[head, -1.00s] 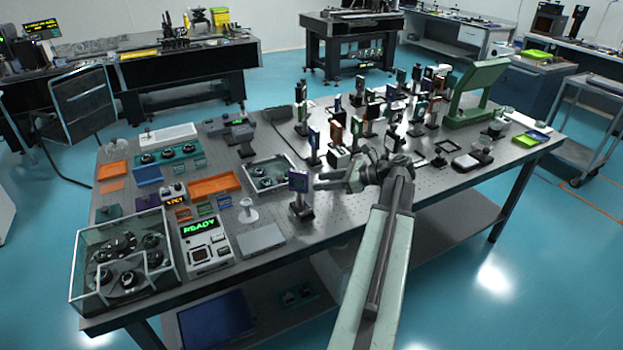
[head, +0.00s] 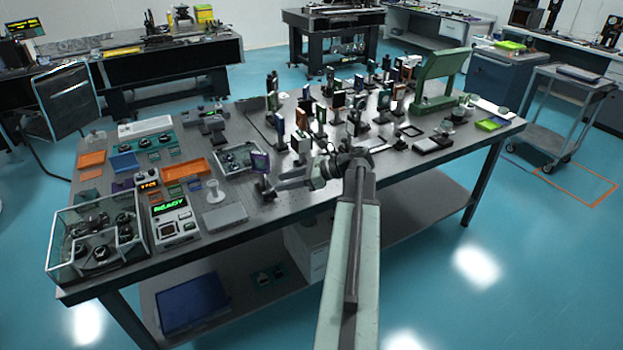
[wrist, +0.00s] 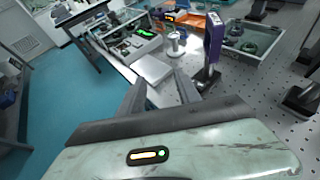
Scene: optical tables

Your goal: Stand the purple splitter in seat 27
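The purple splitter (head: 260,162) is a small purple-framed plate on a dark post with a black base. It stands upright near the table's front edge, left of my gripper (head: 278,179). In the wrist view the splitter (wrist: 213,35) stands just beyond the tip of the right finger. My gripper (wrist: 160,82) is open, its two dark fingers apart with nothing between them. The splitter is outside the fingers; whether the right finger touches its base I cannot tell. No seat number is readable, so I cannot pick out seat 27.
Many similar posted optics (head: 301,143) crowd the table behind my gripper. Left of the splitter are a glass-walled tray (head: 238,158), a white spool-like stand (head: 214,192), a grey flat box (head: 223,216) and a READY device (head: 172,218). A green frame (head: 440,78) stands at right.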

